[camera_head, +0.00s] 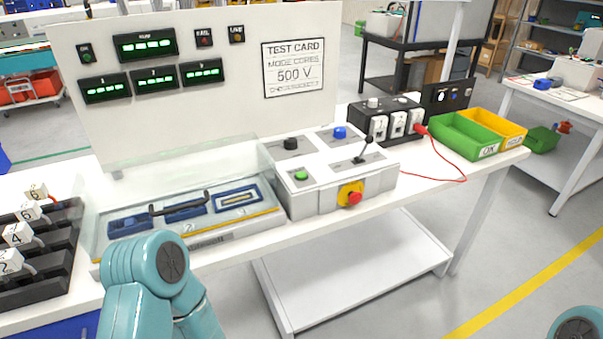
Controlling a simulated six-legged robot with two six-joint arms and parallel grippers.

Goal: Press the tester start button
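The tester's control box (325,197) stands on the white bench. A green button (301,175) sits on its top at the front left. A black knob (290,143), a blue button (339,132) and a black lever (365,150) are also on top. A red stop button (354,198) on a yellow plate is on the front face. Left of the box is a fixture (188,214) under a clear cover with a black handle. My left arm shows at the bottom, left of the box; its gripper is out of view. Only a bit of my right arm shows at the bottom right corner.
An upright panel (220,110) with green displays and a test card (293,67) stands behind. At right are a black socket box (385,125) with a red lead, a green bin (466,137) and a yellow bin (500,124). A numbered black rack (38,262) is at left.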

